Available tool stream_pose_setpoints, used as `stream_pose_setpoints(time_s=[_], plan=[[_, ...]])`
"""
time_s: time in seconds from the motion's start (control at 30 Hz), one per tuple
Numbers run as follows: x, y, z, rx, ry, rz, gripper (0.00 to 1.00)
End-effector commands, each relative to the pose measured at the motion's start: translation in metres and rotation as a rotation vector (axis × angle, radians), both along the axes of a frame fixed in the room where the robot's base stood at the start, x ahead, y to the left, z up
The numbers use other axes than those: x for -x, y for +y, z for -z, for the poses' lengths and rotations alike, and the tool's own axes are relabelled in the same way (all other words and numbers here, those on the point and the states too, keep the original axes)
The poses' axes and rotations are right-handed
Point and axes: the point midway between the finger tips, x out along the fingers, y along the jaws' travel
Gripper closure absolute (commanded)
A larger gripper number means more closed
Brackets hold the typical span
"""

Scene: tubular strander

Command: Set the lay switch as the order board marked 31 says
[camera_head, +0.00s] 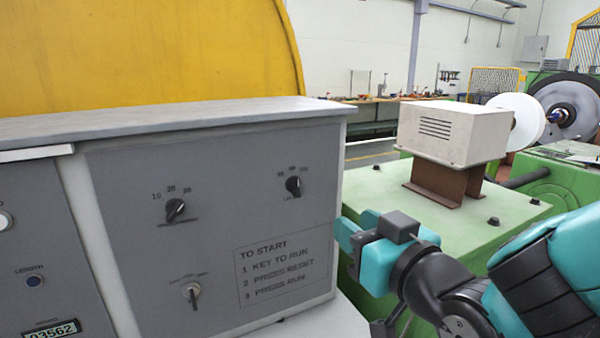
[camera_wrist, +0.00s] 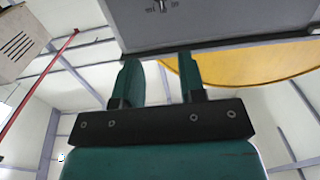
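The grey control panel (camera_head: 120,250) fills the left of the head view. A black rotary knob (camera_head: 293,186) at its upper right has three small numbers above it and a label below that seems to begin "LA"; its setting is too small to tell. Another black knob (camera_head: 175,210) sits to its left, under numbers like 10, 20 and 30. My gripper (camera_head: 362,238) is right of the panel, apart from it. In the wrist view my gripper (camera_wrist: 162,78) has its two teal fingers apart with nothing between them. No order board marked 31 is in view.
A key switch (camera_head: 192,292) sits low on the panel, beside printed start steps (camera_head: 283,268). A grey ledge (camera_head: 160,118) juts out above the panel. A beige box (camera_head: 450,133) stands on the green machine bed (camera_head: 480,205) behind my arm.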

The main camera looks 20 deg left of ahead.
Motion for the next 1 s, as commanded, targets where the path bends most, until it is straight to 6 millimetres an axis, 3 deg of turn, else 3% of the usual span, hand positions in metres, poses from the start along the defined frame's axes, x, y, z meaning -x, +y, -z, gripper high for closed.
stream_pose_setpoints(time_s=[0.27, 0.7, 1.0], plan=[[-0.022, 0.029, -0.005, -0.011, -0.017, -0.003, 0.63], [-0.086, 0.105, -0.006, -0.01, -0.015, -0.003, 0.63], [-0.109, 0.131, -0.003, -0.011, -0.016, -0.003, 0.63]])
